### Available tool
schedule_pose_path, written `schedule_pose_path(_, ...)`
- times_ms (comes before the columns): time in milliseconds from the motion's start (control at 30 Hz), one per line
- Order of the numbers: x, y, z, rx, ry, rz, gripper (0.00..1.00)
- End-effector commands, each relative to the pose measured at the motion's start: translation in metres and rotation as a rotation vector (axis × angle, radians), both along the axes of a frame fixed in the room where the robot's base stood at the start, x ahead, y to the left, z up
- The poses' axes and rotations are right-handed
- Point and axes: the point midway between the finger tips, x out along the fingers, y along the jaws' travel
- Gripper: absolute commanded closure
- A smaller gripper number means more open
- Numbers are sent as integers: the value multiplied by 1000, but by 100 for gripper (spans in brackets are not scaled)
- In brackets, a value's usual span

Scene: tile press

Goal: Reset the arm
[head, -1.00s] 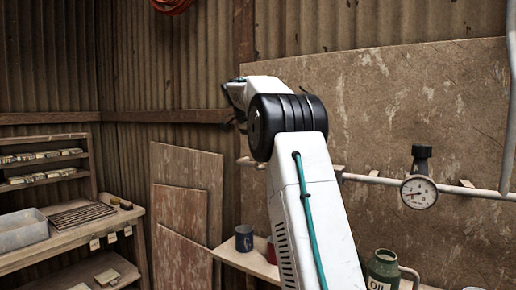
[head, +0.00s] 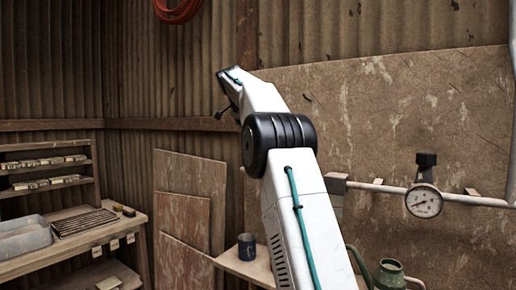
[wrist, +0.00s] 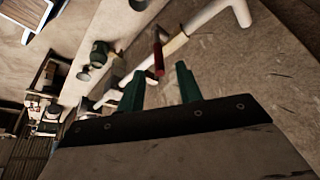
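My arm (head: 290,215) rises from the bottom of the head view, bends at a black joint, and its far part points up and to the left in front of the corrugated wall. In the wrist view, the two green fingers of my gripper (wrist: 160,82) stand apart with nothing held between them. A red handle (wrist: 158,58) shows beyond the fingers, close to a pale pipe (wrist: 195,35). I cannot tell how far the handle is from the fingertips. The fingers are too small to make out in the head view.
A pressure gauge (head: 424,201) sits on a wall pipe at right. A green can (head: 390,275) and a dark blue mug (head: 246,246) stand low near my arm. A bench (head: 90,240) with a grey tub (head: 22,238) is at left. Boards (head: 185,215) lean on the wall.

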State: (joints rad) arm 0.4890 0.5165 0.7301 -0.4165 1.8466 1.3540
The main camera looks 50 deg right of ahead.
Motion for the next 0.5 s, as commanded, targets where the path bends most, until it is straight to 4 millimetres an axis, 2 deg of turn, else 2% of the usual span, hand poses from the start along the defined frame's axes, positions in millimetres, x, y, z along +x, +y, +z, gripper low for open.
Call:
schedule_pose_path(133,1,3,7,0,0,0,65)
schedule_pose_path(500,1,3,7,0,0,0,65)
